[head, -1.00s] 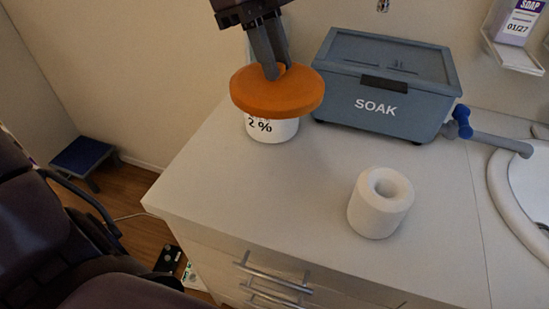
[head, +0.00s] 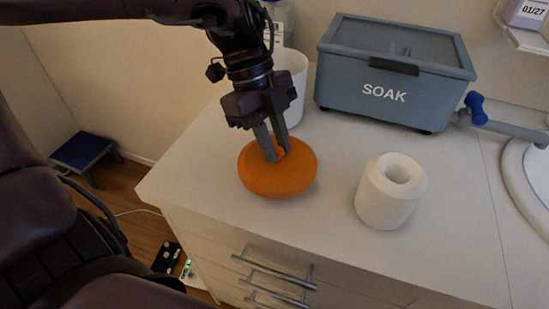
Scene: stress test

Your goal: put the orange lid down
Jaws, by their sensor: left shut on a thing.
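The orange lid (head: 277,177) is a thick round disc at or just above the white counter, in front of the white tub. My left gripper (head: 273,153) comes down from above and is shut on the lid near its middle, where the fingertips hide the part they hold. I cannot tell for certain whether the lid touches the counter. The white tub (head: 293,82) stands behind, its front partly hidden by my gripper. My right gripper is not in view.
A white hollow roll (head: 389,192) stands to the right of the lid. A blue-grey SOAK box (head: 392,78) with a blue-handled tap stands at the back. The counter (head: 330,215) is bare between lid and roll, with drawers below its front edge.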

